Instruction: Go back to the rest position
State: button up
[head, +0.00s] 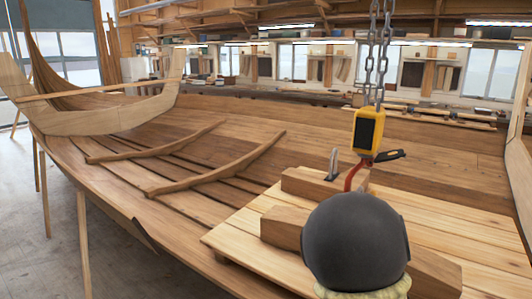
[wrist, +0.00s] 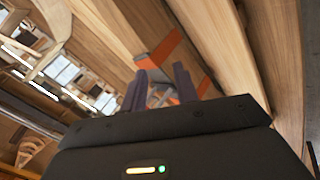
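In the wrist view, my gripper (wrist: 162,82) shows two dark fingers standing apart with a gap between them. An orange and grey object (wrist: 158,52) shows beyond the fingertips and partly through the gap. I see no grip on it, but its distance is hard to tell. In the head view I cannot make out my gripper. A dark rounded shape, probably part of my arm, fills the lower right and hides part of the timbers behind it.
A yellow hoist block (head: 368,130) with a red hook hangs on a chain (head: 377,50) above a plank platform (head: 235,240). Wooden blocks (head: 315,187) lie on the platform. The clinker hull (head: 110,180) spreads to the left. Bare floor (head: 30,240) shows at far left.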

jog(key=s+a+f+m+g+y+p, duration=0.1)
jog(key=s+a+m+g+y, duration=0.3)
jog(key=s+a, duration=1.1)
jog(key=s+m+y+p, duration=0.1)
jog(key=s, duration=0.3)
jog(key=shift+s+a+f+m+g+y, duration=0.25)
jog(key=shift+a+f+m+g+y, duration=0.05)
jog(key=shift+a+f+m+g, duration=0.1)
